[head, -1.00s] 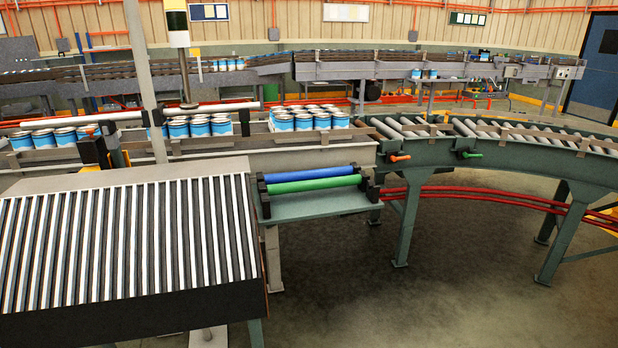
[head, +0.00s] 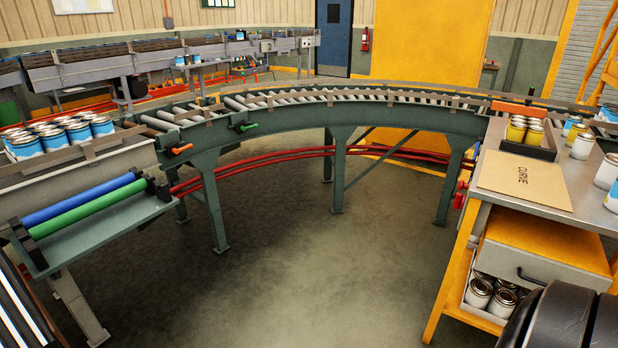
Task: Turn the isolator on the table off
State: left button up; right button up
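No isolator is clearly recognisable. A small red fitting (head: 460,196) shows at the left side of the workbench table (head: 598,216) at the right; it may be the isolator, but it is too small to tell its shape or switch position. An orange handle (head: 181,149) and a green handle (head: 245,127) stick out from the side of the curved roller conveyor (head: 300,112). Neither of my grippers is in view.
The table carries a cardboard sheet marked CURVE (head: 522,180), a dark tray (head: 530,147) of gold cans and some loose cans. A rounded black object fills the bottom right. The floor (head: 290,270) in the middle is clear.

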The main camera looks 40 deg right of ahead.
aim_at(460, 198)
jog(key=i+l, duration=0.2)
jog(key=i, duration=0.15)
jog(key=i+l, duration=0.2)
jog(key=i, duration=0.2)
jog(key=i+l, duration=0.15)
jog(key=i, duration=0.2)
jog(key=i+z, duration=0.1)
jog(key=z, duration=0.4)
jog(key=i+z, duration=0.1)
jog(key=z, duration=0.85)
jog(key=i+z, duration=0.1)
jog(key=z, duration=1.6)
